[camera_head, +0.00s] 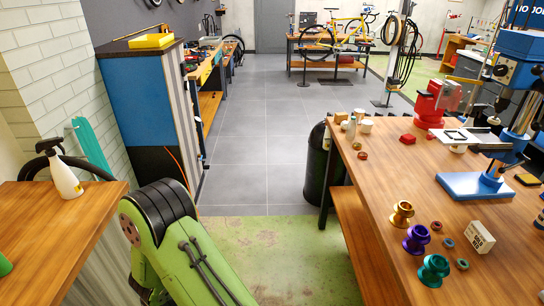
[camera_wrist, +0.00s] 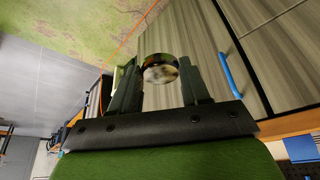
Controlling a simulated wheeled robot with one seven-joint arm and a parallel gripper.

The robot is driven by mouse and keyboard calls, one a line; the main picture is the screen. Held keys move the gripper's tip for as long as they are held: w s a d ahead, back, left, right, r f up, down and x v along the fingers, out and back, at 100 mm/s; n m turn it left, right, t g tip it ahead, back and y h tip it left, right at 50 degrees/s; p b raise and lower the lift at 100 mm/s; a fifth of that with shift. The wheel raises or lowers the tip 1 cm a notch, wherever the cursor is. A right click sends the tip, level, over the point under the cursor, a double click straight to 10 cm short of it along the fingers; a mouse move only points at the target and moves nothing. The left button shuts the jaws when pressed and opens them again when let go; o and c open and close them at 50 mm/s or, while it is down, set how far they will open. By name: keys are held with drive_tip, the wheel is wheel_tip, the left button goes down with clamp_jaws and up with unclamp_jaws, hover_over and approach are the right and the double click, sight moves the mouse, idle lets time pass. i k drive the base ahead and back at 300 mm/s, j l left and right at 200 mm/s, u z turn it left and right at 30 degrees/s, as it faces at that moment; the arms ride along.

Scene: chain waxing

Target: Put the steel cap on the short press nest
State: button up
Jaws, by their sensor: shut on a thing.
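My gripper (camera_wrist: 158,66) is in the wrist view, with its two dark fingers closed around a round, shiny metal cap (camera_wrist: 161,74). The cap sits between the fingertips, in front of a striped cabinet and clear of any surface. In the head view the gripper and cap are not visible; only my green arm shows. On the right workbench stand a gold (camera_head: 401,214), a purple (camera_head: 416,239) and a teal (camera_head: 433,270) flanged spool-shaped piece, all upright. I cannot tell from the pictures which thing is the short press nest.
The right workbench (camera_head: 385,190) also holds small rings (camera_head: 436,226), a pale printed block (camera_head: 479,237), a red vise (camera_head: 433,103) and a blue-based press (camera_head: 475,186). A spray bottle (camera_head: 63,176) stands on the left wooden top. A black bin (camera_head: 322,165) stands beside the bench.

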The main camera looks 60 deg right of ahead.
sight(456, 135)
drive_tip(key=i+l+z, duration=0.1)
drive_tip(key=z, duration=0.35)
drive_tip(key=i+l+z, duration=0.1)
drive_tip(key=z, duration=0.35)
drive_tip(key=i+l+z, duration=0.1)
drive_tip(key=z, duration=0.3)
drive_tip(key=i+z, duration=0.1)
drive_tip(key=z, duration=0.35)
drive_tip(key=i+z, duration=0.15)
drive_tip(key=z, duration=0.3)
